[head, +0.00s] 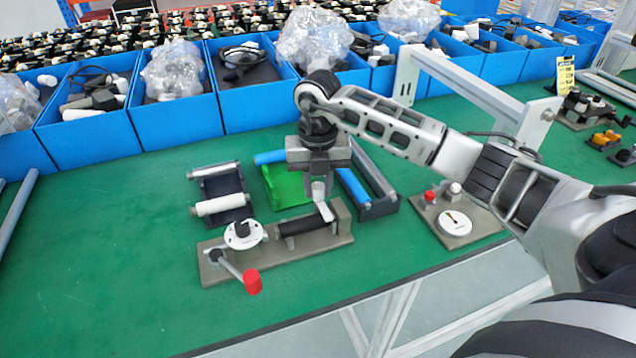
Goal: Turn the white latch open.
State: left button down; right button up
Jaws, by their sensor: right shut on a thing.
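The white latch (325,211) is a small pale bar at the right end of a grey-brown fixture plate (290,255) on the green table. My right gripper (321,198) points down from above and is shut on the latch. The jaws hide the latch's upper part, and its exact turn angle is hard to tell. The fixture also bears a black roller (298,225), a white disc (244,235) and a crank with a red knob (252,281). My left gripper is not in view.
Behind the fixture lie a dark rack with white rollers (219,204), a green tray (285,188) and a blue-roller rack (378,207). A panel with a white dial (455,223) stands at right. Blue bins (174,118) line the back. The table's left front is clear.

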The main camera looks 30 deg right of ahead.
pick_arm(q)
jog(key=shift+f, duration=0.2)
pick_arm(e)
jog(key=shift+n, duration=0.3)
jog(key=n+b, duration=0.2)
jog(key=n, duration=0.1)
jog(key=shift+n, duration=0.3)
jog(key=shift+n+b, duration=0.45)
jog(key=shift+n, duration=0.55)
jog(key=n+b, duration=0.1)
jog(key=n, duration=0.3)
jog(key=shift+w+n+b, duration=0.1)
jog(key=shift+n+b, duration=0.2)
jog(key=shift+b, duration=0.1)
jog(key=n+b, duration=0.1)
jog(key=n, duration=0.4)
jog(key=shift+r+b, duration=0.1)
jog(key=shift+b, duration=0.25)
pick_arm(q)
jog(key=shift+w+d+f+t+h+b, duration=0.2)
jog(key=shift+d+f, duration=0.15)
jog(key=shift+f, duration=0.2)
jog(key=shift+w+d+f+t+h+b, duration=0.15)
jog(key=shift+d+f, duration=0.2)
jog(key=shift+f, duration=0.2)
pick_arm(e)
jog(key=shift+n, duration=1)
jog(key=shift+r, duration=0.1)
